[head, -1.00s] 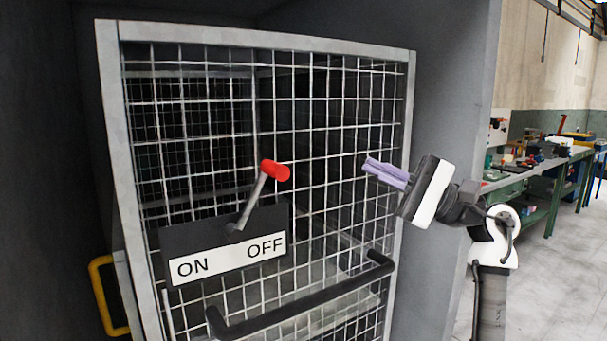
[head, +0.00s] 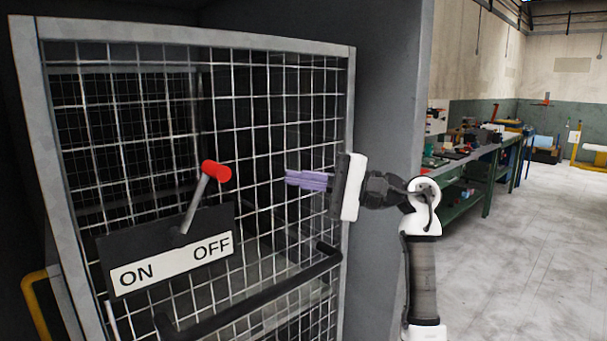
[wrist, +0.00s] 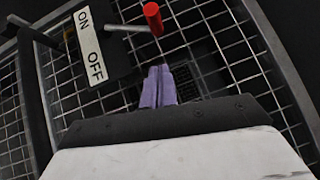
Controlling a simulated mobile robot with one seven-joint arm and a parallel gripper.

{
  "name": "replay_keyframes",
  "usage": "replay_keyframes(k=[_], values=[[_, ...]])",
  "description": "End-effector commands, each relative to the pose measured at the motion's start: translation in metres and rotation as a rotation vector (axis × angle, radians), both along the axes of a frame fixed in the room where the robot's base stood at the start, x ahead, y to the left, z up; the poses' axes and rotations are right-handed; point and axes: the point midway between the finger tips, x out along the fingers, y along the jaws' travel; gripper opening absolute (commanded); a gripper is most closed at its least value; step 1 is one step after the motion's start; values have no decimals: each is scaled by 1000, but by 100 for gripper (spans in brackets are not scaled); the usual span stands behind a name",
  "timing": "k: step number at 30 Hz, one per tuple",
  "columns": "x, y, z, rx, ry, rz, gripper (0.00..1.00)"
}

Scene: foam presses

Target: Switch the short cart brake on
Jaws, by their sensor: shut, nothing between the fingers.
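The brake lever (head: 195,203) is a grey rod with a red knob (head: 216,171), on a dark plate with a white strip marked ON and OFF (head: 172,264). It leans up and to the right, toward the OFF side. The plate is on the wire mesh front of the cart (head: 255,135). My gripper (head: 288,178) has purple fingers, shut and empty, to the right of the red knob and apart from it. In the wrist view the fingers (wrist: 158,72) point toward the mesh, with the red knob (wrist: 153,18) just beyond their tips.
A black handle bar (head: 250,295) crosses the cart front below the plate. A yellow handle (head: 36,305) is at the lower left. Grey walls stand close around the cart. A green workbench (head: 470,165) and open floor (head: 520,250) are at the right.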

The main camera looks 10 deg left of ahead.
Motion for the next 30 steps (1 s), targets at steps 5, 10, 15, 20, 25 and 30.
replay_keyframes(k=[5, 10, 15, 20, 25, 30], values=[[-6, 41, 10, 0, 1, 5, 0], [-15, 69, 14, 0, -1, 2, 0], [-31, 80, 17, 0, 0, 1, 0], [-37, 85, 17, 0, 1, 0, 0], [-38, 86, 16, 0, 1, 0, 0], [-38, 86, 17, 0, 1, 0, 0]])
